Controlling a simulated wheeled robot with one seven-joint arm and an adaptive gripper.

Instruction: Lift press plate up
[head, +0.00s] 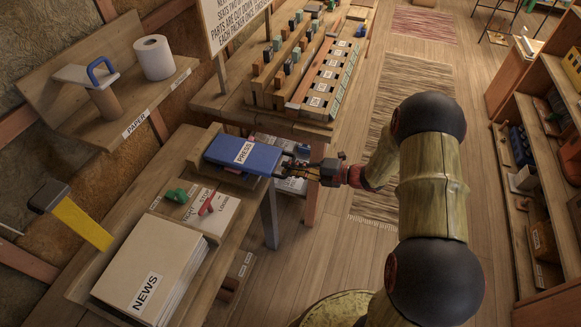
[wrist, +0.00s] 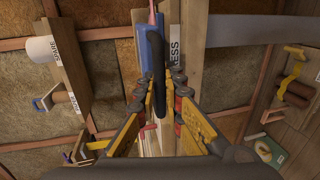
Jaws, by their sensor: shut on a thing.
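My gripper (head: 284,166) is at the plate's right edge in the head view. In the wrist view my gripper (wrist: 159,88) has its fingers on either side of a dark bar (wrist: 157,50) along the plate's edge, and is shut on the plate there. I cannot tell how far the plate is raised from its base.
A paper shelf (head: 150,115) is above, and a rack of blocks (head: 310,85) stands behind. Open floor lies right of the bench.

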